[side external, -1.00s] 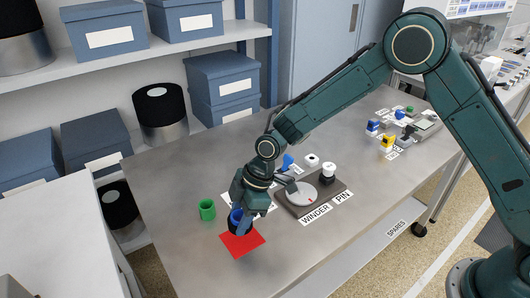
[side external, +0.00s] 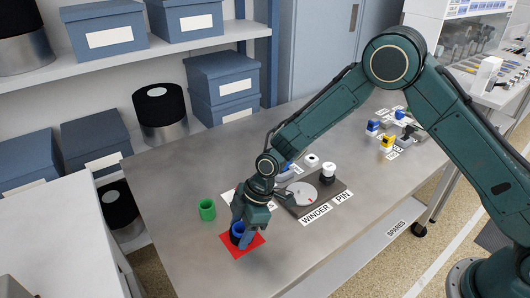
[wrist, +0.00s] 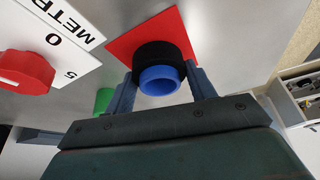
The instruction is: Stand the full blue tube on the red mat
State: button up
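The full blue tube (side external: 238,228) is a blue core with a thick black winding around it. In the side view it stands upright, at or just above the red mat (side external: 255,242); a small gap beneath it cannot be ruled out. My gripper (side external: 241,235) reaches down over it, with one finger on each side. In the wrist view the blue core (wrist: 160,80) points toward me, and the black winding (wrist: 160,54) sits between the fingertips (wrist: 161,70), which look pressed against it. The red mat (wrist: 158,25) shows behind the tube. The tube's base is hidden.
A green cup (side external: 207,210) stands left of the mat. The winder (side external: 302,194) and its pin lie to the right, with a meter dial (wrist: 25,70) seen in the wrist view. Spare parts (side external: 388,143) sit at the far right. The table's front left is clear.

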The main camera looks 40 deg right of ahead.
jog(key=shift+o, duration=0.5)
jog(key=shift+r, duration=0.1)
jog(key=shift+v, duration=0.8)
jog(key=v, duration=1)
jog(key=shift+r, duration=0.3)
